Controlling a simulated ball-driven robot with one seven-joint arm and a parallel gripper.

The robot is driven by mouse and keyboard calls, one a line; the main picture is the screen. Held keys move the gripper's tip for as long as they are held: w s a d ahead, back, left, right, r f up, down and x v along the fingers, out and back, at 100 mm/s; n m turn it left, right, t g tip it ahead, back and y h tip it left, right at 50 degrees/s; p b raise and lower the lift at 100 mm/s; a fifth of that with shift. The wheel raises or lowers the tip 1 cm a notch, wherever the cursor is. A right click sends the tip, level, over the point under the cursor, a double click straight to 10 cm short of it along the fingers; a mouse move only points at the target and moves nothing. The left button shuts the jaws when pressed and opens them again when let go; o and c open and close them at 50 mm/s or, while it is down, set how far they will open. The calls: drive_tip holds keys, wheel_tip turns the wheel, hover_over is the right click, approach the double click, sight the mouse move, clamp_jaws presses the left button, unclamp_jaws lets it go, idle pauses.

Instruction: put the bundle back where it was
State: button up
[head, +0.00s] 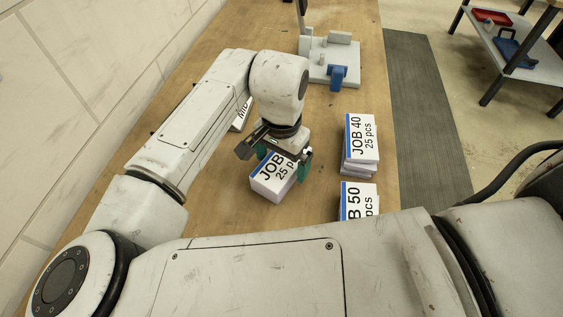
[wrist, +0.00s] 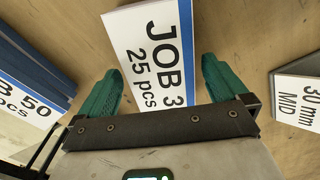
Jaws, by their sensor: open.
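A white bundle with a blue band, labelled "JOB 3…" and "25 pcs" (head: 268,185), appears to rest on the wooden table, turned at an angle under my gripper. In the wrist view the same bundle (wrist: 150,45) lies between the fingers of my gripper (wrist: 162,70), with visible gaps. The end of its label is hidden by the gripper.
A "JOB 40" stack (head: 361,140) and a "JOB 50" bundle (head: 357,200) stand to the right. A "30 mm MID" block (wrist: 300,90) lies at the wrist view's right. A grey fixture with a blue part (head: 318,72) stands farther back. Bare table (head: 225,215) lies left of the bundle.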

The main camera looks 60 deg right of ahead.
sight(281, 162)
wheel_tip(281, 162, up, 11)
drive_tip(key=shift+f, duration=0.2)
idle(0.6)
